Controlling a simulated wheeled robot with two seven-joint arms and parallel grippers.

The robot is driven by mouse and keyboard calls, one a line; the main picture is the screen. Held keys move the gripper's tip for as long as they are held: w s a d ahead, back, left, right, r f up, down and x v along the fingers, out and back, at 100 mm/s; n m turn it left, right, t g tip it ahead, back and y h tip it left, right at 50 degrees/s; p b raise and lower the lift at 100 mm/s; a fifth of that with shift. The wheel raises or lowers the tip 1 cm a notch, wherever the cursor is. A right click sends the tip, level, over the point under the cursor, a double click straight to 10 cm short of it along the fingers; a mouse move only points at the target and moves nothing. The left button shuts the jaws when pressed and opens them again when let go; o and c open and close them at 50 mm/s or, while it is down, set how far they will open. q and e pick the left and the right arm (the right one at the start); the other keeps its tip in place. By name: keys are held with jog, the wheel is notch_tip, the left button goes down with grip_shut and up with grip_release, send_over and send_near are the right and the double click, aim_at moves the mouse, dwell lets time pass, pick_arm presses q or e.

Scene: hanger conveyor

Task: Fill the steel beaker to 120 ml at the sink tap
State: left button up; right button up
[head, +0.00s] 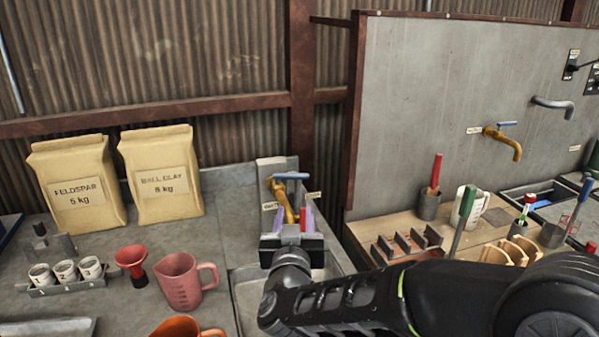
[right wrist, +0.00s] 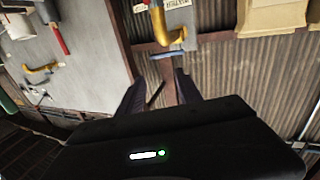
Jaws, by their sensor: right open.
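The sink tap (head: 281,194) has a brass-yellow body and a blue lever (head: 291,176); it stands at the back of a grey sink (head: 247,299). The tap also shows upside down in the right wrist view (right wrist: 160,24). My right gripper (head: 296,217) is in front of the tap, its purple fingers spread on either side of the spout in the head view. In the right wrist view its open fingers (right wrist: 160,88) point towards the blue lever, with no beaker between them. I cannot make out the steel beaker; my gripper and arm hide part of the sink. My left gripper is out of view.
A pink measuring jug (head: 182,284), a red funnel (head: 132,262) and an orange vessel (head: 178,328) stand left of the sink. Two clay bags (head: 160,205) stand behind. A second yellow tap (head: 505,141) is on the grey panel (head: 430,95), above a crowded wooden bench.

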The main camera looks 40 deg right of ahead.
aim_at(301, 179)
jog(key=shift+s+f+m, duration=0.2)
jog(key=shift+f+m, duration=0.05)
jog(key=shift+m, duration=0.05)
jog(key=shift+c, duration=0.7)
jog(key=shift+w+d, duration=0.1)
jog(key=c, duration=0.6)
jog(key=shift+w+d, duration=0.15)
grip_shut()
jog(key=p+x, duration=0.4)
jog(key=x, duration=0.9)
jog(key=shift+w+d+r, duration=0.1)
jog(key=shift+w+d, duration=0.1)
jog(key=shift+d, duration=0.1)
